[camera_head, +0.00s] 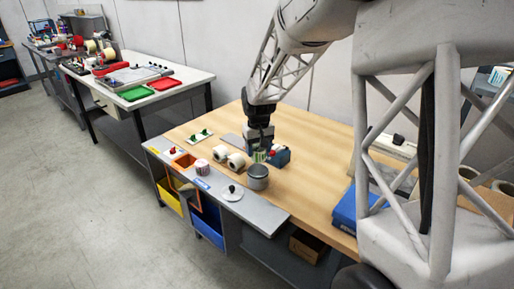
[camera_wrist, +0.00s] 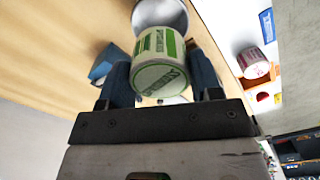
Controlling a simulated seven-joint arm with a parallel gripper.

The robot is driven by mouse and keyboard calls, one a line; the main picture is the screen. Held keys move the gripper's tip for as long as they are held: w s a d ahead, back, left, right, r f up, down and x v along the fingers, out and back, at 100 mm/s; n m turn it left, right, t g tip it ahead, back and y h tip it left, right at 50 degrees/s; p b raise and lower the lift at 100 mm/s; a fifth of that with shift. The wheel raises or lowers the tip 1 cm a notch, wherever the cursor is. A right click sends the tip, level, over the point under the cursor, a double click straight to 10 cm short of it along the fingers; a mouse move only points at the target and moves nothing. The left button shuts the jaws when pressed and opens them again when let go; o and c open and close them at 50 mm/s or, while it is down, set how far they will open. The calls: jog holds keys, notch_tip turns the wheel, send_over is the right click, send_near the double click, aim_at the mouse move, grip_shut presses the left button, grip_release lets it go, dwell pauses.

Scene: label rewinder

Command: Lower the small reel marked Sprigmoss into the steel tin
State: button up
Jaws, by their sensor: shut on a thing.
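My gripper (camera_wrist: 160,76) is shut on a small reel (camera_wrist: 158,62), pale with green bands and green lettering on its end face; the lettering is too blurred to read fully. The reel sits between the two dark fingers. In the head view my gripper (camera_head: 260,150) holds the reel (camera_head: 259,157) above the workbench, close to the steel tin (camera_head: 258,182). The tin is open-topped and stands on the bench, just in front of the gripper. In the wrist view the tin (camera_wrist: 160,13) lies just beyond the reel, which partly covers it.
A round lid with a dark knob (camera_head: 232,194) lies left of the tin. A red-striped reel (camera_head: 202,167) and two white rolls (camera_head: 228,157) stand further left. A blue block (camera_head: 282,155) is close behind the gripper on the right. Bare wood (camera_head: 310,190) lies to the right.

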aim_at(258, 162)
jog(key=shift+f, duration=0.2)
jog(key=shift+f, duration=2.9)
jog(key=o, duration=0.8)
jog(key=shift+r, duration=3.85)
